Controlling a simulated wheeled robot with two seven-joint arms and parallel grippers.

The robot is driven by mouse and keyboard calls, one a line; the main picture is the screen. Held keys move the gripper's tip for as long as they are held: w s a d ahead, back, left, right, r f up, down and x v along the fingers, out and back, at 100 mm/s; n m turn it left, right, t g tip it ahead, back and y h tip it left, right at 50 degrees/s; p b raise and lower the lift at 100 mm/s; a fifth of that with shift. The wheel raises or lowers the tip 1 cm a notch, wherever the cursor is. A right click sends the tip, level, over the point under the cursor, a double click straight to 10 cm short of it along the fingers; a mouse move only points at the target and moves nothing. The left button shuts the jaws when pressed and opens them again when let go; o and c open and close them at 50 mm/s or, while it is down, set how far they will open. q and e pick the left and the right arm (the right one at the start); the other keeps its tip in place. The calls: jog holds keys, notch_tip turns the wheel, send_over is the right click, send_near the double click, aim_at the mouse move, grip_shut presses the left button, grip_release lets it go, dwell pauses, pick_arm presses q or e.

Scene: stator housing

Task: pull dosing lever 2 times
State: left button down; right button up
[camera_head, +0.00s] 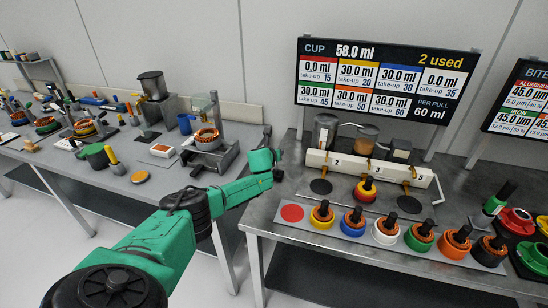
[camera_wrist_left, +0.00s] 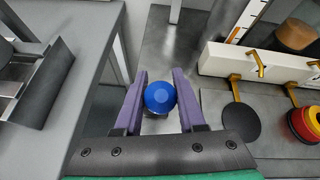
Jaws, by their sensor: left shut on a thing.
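The dosing dispenser is a long white bar (camera_head: 395,173) with numbered brass spouts on the right bench; it also shows in the left wrist view (camera_wrist_left: 255,63). A round blue knob (camera_wrist_left: 160,97), seemingly the dosing lever's, sits between the purple fingers of my left gripper (camera_wrist_left: 160,90). The gripper is shut on it. In the head view my left gripper (camera_head: 274,158) is just left of the dispenser's left end, and the knob is hidden there. The lever's shaft is mostly hidden below the knob. My right gripper is not in view.
A sign (camera_head: 385,80) reads "CUP 58.0 ml", "2 used" and "PER PULL 60 ml". A red and yellow stator (camera_head: 366,190) stands under a middle spout. Several coloured stators line the bench front. A bent metal rod (camera_head: 437,190) is at the dispenser's right end.

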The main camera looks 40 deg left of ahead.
pick_arm(q)
jog(key=shift+s+d+f, duration=0.15)
jog(key=shift+f, duration=0.25)
dwell(0.8)
jog(key=c, duration=0.6)
grip_release()
jog(key=shift+o, duration=0.2)
jog(key=shift+w+f, duration=0.1)
jog(key=shift+w, duration=0.25)
jog(key=shift+s+r+p, duration=0.5)
jog(key=shift+s+r, duration=0.1)
jog(key=shift+s, duration=0.1)
jog(key=v, duration=1.2)
jog(key=shift+s+d+r+p, duration=0.15)
jog(key=shift+s+d+p, duration=0.1)
jog(key=shift+s+p, duration=0.05)
jog(key=shift+c, duration=0.2)
